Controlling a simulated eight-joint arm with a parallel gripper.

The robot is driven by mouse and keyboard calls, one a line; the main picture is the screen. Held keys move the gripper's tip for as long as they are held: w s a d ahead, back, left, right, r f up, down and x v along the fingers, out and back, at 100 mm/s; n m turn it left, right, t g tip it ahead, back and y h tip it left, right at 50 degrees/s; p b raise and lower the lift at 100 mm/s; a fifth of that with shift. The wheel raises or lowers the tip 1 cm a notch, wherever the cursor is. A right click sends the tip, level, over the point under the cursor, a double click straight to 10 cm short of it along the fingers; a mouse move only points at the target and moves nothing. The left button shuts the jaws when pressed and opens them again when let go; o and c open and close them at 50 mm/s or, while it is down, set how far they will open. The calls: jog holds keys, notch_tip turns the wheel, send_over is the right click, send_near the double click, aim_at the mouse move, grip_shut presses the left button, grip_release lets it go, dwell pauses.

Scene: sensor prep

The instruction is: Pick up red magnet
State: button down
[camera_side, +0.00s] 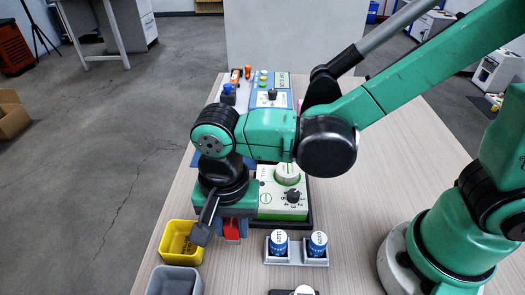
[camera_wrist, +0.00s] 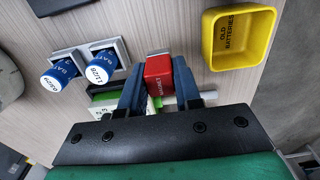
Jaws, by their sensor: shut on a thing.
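In the side view the red magnet (camera_side: 232,229) shows below my gripper (camera_side: 234,226), just to the left of the white and green device. Its far side is hidden by the fingers. I cannot tell whether its underside touches anything.
A yellow bin (camera_side: 181,241) marked "old batteries" stands left of my gripper, with a grey bin (camera_side: 175,281) in front. Two blue batteries (camera_side: 279,242) (camera_side: 317,242) stand in grey holders to the right. The white and green device (camera_side: 284,200) is close beside my gripper.

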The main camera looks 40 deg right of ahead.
aim_at(232, 223)
notch_tip(232, 223, up, 15)
jog(key=shift+r, duration=0.2)
jog(key=c, duration=1.1)
grip_release()
jog(key=shift+c, duration=0.2)
grip_shut()
jog(key=d+f, duration=0.3)
jog(key=w+d+f, duration=0.1)
jog(key=d+f, duration=0.2)
jog(key=f, duration=0.1)
jog(key=w+d+f, duration=0.1)
jog(key=d+f, duration=0.1)
jog(key=f, duration=0.1)
jog(key=shift+w+d+f, duration=0.15)
jog(key=shift+w+d, duration=0.05)
jog(key=shift+d, duration=0.2)
jog(key=shift+f, duration=1.6)
